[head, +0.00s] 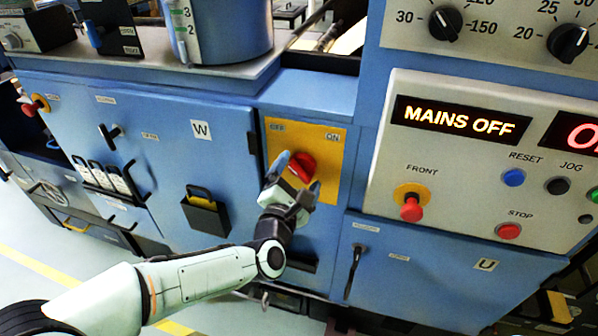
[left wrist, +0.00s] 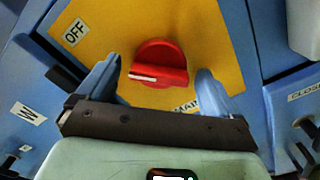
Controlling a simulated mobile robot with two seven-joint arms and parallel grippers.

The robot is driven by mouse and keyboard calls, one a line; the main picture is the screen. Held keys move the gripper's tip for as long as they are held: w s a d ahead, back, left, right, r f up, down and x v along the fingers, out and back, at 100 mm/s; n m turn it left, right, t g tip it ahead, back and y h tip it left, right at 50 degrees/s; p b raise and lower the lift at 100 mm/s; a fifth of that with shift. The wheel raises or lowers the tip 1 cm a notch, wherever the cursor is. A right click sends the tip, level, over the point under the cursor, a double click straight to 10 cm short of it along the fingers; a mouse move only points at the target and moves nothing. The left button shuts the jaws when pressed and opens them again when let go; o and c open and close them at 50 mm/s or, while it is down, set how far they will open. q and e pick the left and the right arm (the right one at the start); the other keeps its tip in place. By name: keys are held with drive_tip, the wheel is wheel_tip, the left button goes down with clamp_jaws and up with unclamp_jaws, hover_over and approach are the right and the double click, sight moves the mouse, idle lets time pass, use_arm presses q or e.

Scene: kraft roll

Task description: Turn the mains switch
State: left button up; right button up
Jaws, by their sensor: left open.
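The mains switch is a red rotary knob (head: 302,166) on a yellow plate (head: 330,150) marked OFF at its left and ON at its right. My left gripper (head: 299,176) is open in front of the knob. In the left wrist view the knob (left wrist: 158,62) shows between and beyond the two blue fingers, with nothing gripped; contact cannot be told. Its white pointer line lies toward the left there, on the side of the OFF label (left wrist: 74,33). A lit display (head: 459,120) reads MAINS OFF. My right gripper is not in view.
A control panel (head: 450,185) to the right carries a red FRONT button (head: 411,207) on a yellow collar, a STOP button (head: 508,231) and a blue RESET button (head: 513,177). A blue cabinet door (head: 170,160) marked W lies left. A small handle (head: 353,270) sticks out below right.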

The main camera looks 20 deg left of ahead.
use_arm(q)
drive_tip(key=shift+w, duration=0.55)
drive_tip(key=c, duration=1.1)
drive_tip(key=shift+o, duration=0.3)
